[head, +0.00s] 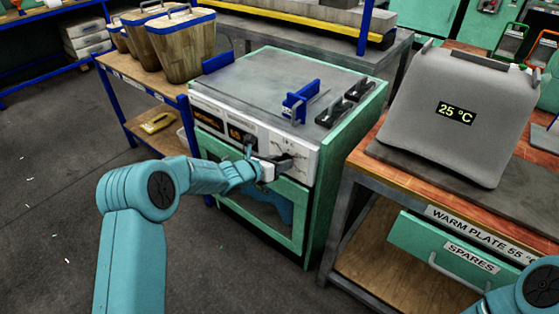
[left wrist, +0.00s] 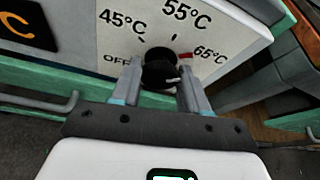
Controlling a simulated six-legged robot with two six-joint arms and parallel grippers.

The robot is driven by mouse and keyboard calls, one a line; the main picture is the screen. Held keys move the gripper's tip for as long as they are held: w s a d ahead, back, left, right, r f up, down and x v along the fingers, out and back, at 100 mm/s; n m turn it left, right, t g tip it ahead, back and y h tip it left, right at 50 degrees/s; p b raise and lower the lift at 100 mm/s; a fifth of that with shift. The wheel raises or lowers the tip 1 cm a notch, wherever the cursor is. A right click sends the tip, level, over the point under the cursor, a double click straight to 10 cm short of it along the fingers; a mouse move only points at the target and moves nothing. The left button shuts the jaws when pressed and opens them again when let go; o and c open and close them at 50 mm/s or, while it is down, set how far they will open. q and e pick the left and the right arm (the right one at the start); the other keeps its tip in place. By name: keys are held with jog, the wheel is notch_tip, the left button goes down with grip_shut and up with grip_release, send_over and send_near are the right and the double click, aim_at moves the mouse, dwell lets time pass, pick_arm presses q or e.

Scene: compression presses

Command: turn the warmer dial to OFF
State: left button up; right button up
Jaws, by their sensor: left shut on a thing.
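The warmer is a green cabinet with a grey top and a white front panel (head: 306,158). Its dark round dial (left wrist: 158,73) shows in the left wrist view, with OFF to its left, 45°C at upper left, 55°C above and 65°C at right. My left gripper (head: 285,163) is at the right part of the panel. In the left wrist view its two fingers (left wrist: 157,80) are shut on the dial, one on each side. A small pale mark shows on the dial's lower right; I cannot tell which setting it points to. In the head view the gripper largely hides the dial. My right gripper is out of view.
A blue clamp-like part (head: 300,101) and black handles (head: 345,101) stand on the warmer's top. Wooden buckets (head: 182,45) stand at left.

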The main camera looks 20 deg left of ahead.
pick_arm(q)
jog(key=shift+f+n+t+h+b, duration=0.35)
jog(key=shift+n+t+b, duration=1.1)
jog(key=shift+n+b, duration=3.15)
jog(key=shift+f+n+t+h+b, duration=0.3)
jog(key=shift+n+t+b, duration=1.65)
jog(key=shift+n, duration=4.85)
jog(key=shift+f+n+t+h+b, duration=0.35)
jog(key=shift+n+t+b, duration=0.55)
jog(key=shift+n+b, duration=3.95)
pick_arm(e)
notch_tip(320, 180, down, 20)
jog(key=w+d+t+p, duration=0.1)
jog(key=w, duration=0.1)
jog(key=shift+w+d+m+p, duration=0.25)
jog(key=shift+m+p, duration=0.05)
jog(key=shift+p, duration=0.05)
pick_arm(q)
jog(key=shift+d+n, duration=0.1)
jog(key=shift+n, duration=1.05)
